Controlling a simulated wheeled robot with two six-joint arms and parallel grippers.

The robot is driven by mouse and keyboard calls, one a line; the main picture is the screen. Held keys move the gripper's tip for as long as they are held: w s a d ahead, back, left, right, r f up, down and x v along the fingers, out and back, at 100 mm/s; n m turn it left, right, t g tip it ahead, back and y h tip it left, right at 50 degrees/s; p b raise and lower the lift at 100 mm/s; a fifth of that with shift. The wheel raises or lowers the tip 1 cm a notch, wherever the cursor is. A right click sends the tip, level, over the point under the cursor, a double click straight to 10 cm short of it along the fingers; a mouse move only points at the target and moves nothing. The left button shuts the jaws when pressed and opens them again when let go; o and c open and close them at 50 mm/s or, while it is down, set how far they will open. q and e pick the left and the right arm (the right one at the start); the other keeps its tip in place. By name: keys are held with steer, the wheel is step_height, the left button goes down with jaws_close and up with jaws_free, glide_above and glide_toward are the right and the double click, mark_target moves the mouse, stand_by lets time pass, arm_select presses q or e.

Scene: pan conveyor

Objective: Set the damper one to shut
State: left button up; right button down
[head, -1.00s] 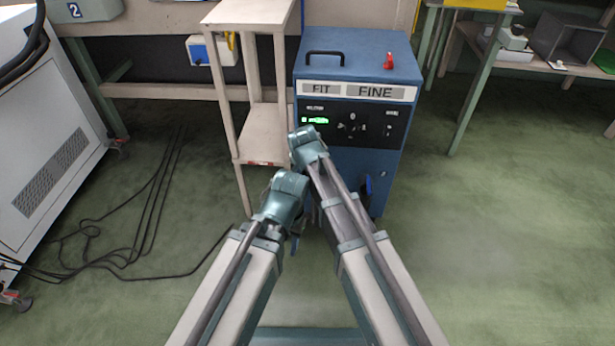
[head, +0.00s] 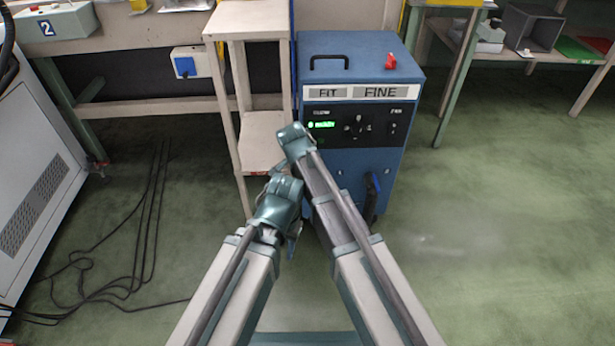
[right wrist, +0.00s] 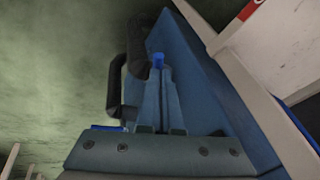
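A blue cabinet (head: 366,56) with FIT and FINE plates stands ahead in the head view. A black lever with a blue end (head: 374,187) shows low on its front, beside my right arm. In the right wrist view, two black curved bars (right wrist: 137,45) stand out from the blue cabinet face, with a blue tip (right wrist: 158,60) and another blue piece (right wrist: 105,127). My right gripper (right wrist: 159,78) points at the cabinet, fingers close together, the blue tip at their ends; contact is unclear. My left gripper (head: 290,238) is low, left of it, fingers mostly hidden. No damper number is readable.
A beige shelf stand (head: 262,135) stands close against the cabinet's left side. A red switch (head: 391,62) and a black handle (head: 328,60) are on the cabinet top. A white unit (head: 40,170) and loose cables (head: 140,230) are at left. The floor at right is clear.

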steer(key=shift+w+a, duration=0.25)
steer(key=shift+w, duration=0.3)
steer(key=shift+w+a, duration=0.15)
steer(key=shift+w, duration=0.25)
stand_by(3.0)
stand_by(1.2)
steer(key=shift+w+d, duration=0.2)
steer(key=shift+d, duration=0.65)
